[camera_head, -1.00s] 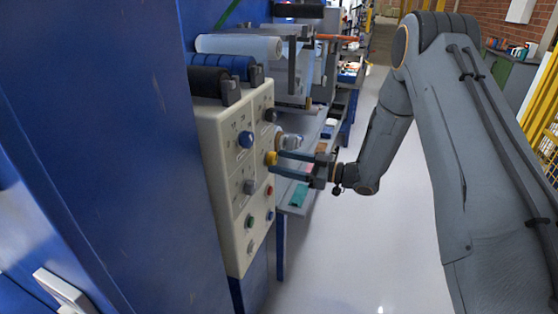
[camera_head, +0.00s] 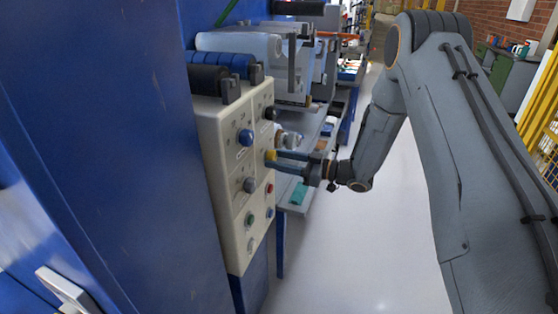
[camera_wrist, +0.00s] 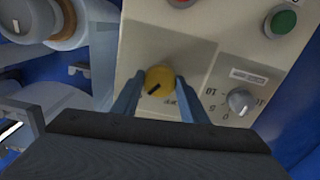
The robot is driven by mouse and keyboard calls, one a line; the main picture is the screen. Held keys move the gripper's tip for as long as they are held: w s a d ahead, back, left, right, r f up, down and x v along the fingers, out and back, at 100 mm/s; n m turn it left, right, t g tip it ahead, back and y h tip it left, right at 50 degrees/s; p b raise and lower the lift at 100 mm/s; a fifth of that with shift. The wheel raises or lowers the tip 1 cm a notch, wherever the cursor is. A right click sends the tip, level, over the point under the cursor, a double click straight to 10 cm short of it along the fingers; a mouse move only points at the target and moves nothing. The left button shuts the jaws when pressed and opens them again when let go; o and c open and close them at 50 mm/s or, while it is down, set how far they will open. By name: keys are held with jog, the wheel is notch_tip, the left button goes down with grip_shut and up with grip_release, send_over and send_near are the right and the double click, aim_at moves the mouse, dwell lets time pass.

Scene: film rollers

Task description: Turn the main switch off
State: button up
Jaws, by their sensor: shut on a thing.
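A yellow knob (camera_head: 270,155) sits on the face of the pale control panel (camera_head: 235,205) in the head view; whether it is the main switch I cannot read from its label. My gripper (camera_head: 280,160) reaches it from the right. In the wrist view the yellow knob (camera_wrist: 159,80) shows a dark pointer mark slanting to the lower left. My gripper's two blue-grey fingers (camera_wrist: 158,92) lie on either side of the knob, shut on it. The lettering beside the knob is partly hidden by the right finger.
A grey selector knob (camera_wrist: 240,101) and a green button (camera_wrist: 283,21) sit close by on the panel. A blue knob (camera_head: 245,138) is also on it. Rollers (camera_head: 240,45) stand above and behind. A blue cabinet wall (camera_head: 100,130) fills the left. The floor (camera_head: 350,250) is clear.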

jog(key=n+b, duration=0.3)
jog(key=n, duration=0.4)
jog(key=shift+f, duration=0.1)
jog(key=n+b, duration=0.2)
jog(key=n, duration=0.1)
jog(key=shift+n+b, duration=1.25)
jog(key=shift+n, duration=0.65)
jog(key=o, duration=1)
jog(key=shift+o, duration=0.2)
jog(key=b+v, duration=0.1)
jog(key=v, duration=0.6)
jog(key=shift+d, duration=0.4)
